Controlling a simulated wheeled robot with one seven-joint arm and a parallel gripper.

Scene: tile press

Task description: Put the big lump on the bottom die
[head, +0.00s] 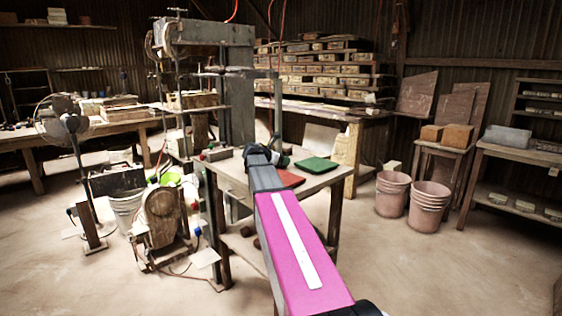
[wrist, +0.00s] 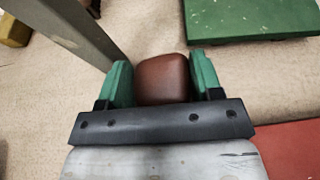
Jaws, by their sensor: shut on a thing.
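In the wrist view my gripper (wrist: 160,82) has its two green fingers shut on a reddish-brown rounded lump (wrist: 163,78). The lump sits between the fingers and touches both. No second lump shows there for comparing size. In the head view my arm reaches over the work table, and it hides the gripper's tips and the lump. The tall press (head: 238,95) stands at the back left of the table. I cannot make out the bottom die clearly in either view.
A green slab (head: 316,165) and a red slab (head: 289,178) lie on the table (head: 318,182); both show in the wrist view, green (wrist: 250,18) and red (wrist: 292,148). A grey post (wrist: 70,32) stands left of the gripper. Buckets (head: 428,205) stand on the floor at right.

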